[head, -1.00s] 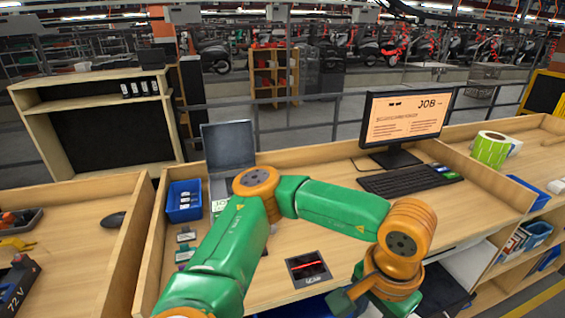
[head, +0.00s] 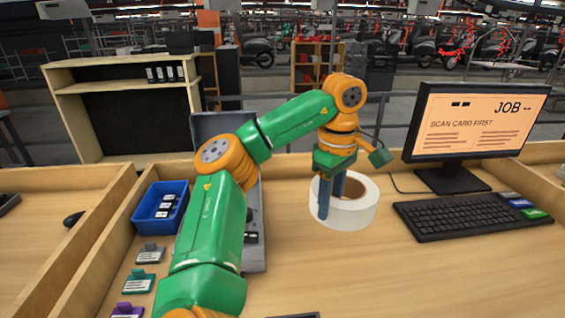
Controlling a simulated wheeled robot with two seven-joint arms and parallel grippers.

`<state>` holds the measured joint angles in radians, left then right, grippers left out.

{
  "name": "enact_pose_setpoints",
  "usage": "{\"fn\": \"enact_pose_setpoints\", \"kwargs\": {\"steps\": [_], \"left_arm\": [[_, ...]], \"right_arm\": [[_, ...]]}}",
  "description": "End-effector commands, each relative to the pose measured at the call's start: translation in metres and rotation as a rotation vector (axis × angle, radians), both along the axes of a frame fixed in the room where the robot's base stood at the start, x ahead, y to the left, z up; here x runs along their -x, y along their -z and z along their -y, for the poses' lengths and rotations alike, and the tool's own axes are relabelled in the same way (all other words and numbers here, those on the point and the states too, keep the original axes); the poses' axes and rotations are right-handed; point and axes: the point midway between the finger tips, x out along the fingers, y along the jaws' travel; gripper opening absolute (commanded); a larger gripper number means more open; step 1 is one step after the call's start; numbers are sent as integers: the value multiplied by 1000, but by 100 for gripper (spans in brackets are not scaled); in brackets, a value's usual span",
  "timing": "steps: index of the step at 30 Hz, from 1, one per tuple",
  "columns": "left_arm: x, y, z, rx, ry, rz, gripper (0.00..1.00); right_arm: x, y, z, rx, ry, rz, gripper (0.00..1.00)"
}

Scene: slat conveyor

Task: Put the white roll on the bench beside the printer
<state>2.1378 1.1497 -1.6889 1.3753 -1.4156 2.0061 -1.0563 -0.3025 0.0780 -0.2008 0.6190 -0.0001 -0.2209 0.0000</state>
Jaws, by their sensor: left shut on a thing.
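The white roll (head: 362,212) is a wide ring with a brown core, standing flat on its side right of the middle of the bench (head: 330,270). My left gripper (head: 331,204) is shut on the roll's wall, pointing down, with one blue finger outside at the roll's left and the other in its hole. The roll is at or just above the bench top; I cannot tell if it touches. A grey device with a raised dark lid (head: 222,126) stands left of the roll, largely hidden by my left arm; I cannot tell if it is the printer. My right gripper is out of view.
A monitor (head: 474,125) and a black keyboard (head: 470,214) stand right of the roll. A blue bin (head: 160,208) and several card holders (head: 150,254) are at the left. Bench in front of the roll is clear. A low wooden edge runs behind.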

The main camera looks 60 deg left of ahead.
Motion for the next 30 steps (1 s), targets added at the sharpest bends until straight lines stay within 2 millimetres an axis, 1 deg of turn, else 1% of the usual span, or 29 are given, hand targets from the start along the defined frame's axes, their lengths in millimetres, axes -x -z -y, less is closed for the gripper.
{"fn": "enact_pose_setpoints", "kwargs": {"steps": [4,6,8,10,14,15,17,18,23,25,27,30], "left_arm": [[0,0,-2,0,-31,2,0],[-3,7,6,-2,-26,0,0],[-9,17,19,-3,-21,-1,0],[-18,29,40,-3,-18,-2,0],[-35,46,80,-1,-17,-2,0],[-39,57,89,0,-18,-4,0],[-43,72,100,1,-20,-5,0],[-46,72,105,-2,-21,-4,0],[-53,88,119,-1,-24,0,0],[-55,99,128,-1,-21,-3,0],[-56,114,126,-1,-26,-2,0],[-55,127,126,0,-25,1,0]], "right_arm": [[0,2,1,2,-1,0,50],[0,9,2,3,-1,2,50],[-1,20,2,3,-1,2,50],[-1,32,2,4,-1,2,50],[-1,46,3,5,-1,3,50],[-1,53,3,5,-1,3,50],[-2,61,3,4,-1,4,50],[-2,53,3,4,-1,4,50],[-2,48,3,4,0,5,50],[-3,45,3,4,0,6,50],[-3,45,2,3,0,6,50],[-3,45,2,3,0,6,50]]}}
